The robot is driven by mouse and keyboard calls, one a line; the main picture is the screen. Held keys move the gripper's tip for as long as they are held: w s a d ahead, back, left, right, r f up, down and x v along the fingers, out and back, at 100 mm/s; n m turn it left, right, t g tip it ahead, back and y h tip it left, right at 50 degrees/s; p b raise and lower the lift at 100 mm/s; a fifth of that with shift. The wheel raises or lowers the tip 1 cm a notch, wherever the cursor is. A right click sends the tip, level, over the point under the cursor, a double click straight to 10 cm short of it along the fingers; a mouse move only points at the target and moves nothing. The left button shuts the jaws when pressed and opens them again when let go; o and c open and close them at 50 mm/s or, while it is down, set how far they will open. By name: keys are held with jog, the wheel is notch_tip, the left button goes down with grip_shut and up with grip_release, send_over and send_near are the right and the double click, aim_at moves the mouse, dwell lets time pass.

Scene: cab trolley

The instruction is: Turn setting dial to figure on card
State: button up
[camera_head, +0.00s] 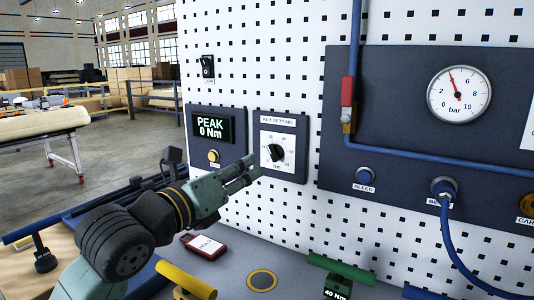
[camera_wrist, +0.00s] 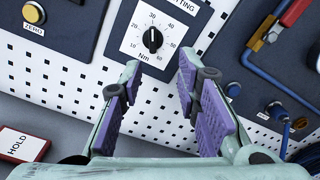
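The setting dial is a black knob (camera_head: 276,152) on a white scale plate under a "KEY SETTING" label. In the wrist view the dial (camera_wrist: 152,39) has figures from 10 to 60 Nm, and its white mark points roughly up, near 30. My gripper (camera_head: 252,168) is just left of the dial in the head view. In the wrist view my gripper (camera_wrist: 160,66) is open and empty, its purple-padded fingers apart, with the dial beyond the gap. Contact with the panel is not visible. A white card (camera_head: 529,130) is cut off at the right edge, its figure unreadable.
A display (camera_head: 211,128) reads PEAK 0 Nm above a yellow ZERO button (camera_head: 213,156). A red HOLD block (camera_head: 204,246) lies on the bench. A green-handled tool (camera_head: 342,268) bears "40 Nm"; a yellow-handled one (camera_head: 187,281) is nearby. A blue hose (camera_head: 462,245) hangs right.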

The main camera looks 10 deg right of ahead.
aim_at(272, 156)
jog(key=p+x, duration=0.2)
jog(key=x, duration=0.3)
jog(key=p+x, duration=0.2)
jog(key=x, duration=0.2)
jog(key=shift+w+f, duration=0.2)
jog(key=shift+w, duration=0.3)
jog(key=shift+w+d+f, duration=0.15)
jog(key=shift+w+d, duration=0.35)
jog(key=shift+c, duration=0.4)
grip_shut()
